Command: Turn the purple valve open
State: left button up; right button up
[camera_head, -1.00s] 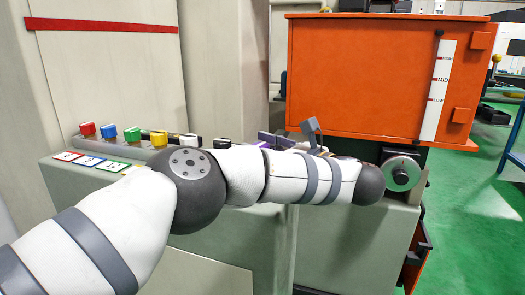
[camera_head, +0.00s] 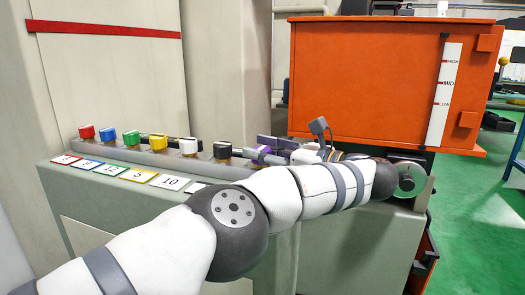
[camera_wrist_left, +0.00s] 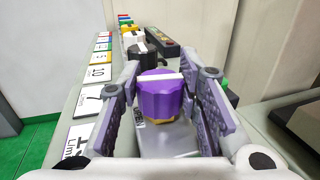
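The purple valve (camera_wrist_left: 162,98) is a ribbed knob with a white line across its top, running roughly left to right in the left wrist view. My left gripper (camera_wrist_left: 168,74) is open, with one finger on each side of the knob and small gaps visible. In the head view the purple valve (camera_head: 259,151) is partly hidden by a plate of my left gripper (camera_head: 274,146) and other parts of it. My right gripper is not in view.
Red (camera_head: 87,132), blue (camera_head: 108,134), green (camera_head: 131,137), yellow (camera_head: 158,142), white (camera_head: 188,147) and black (camera_head: 222,150) valves line the ledge, with number cards in front. An orange tank (camera_head: 385,80) stands behind right. Green floor is free at far right.

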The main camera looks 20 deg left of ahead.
aim_at(261, 149)
pick_arm(q)
jog(key=o, duration=0.5)
jog(key=shift+c, duration=0.2)
notch_tip(261, 149, up, 10)
jog(key=shift+r, duration=0.1)
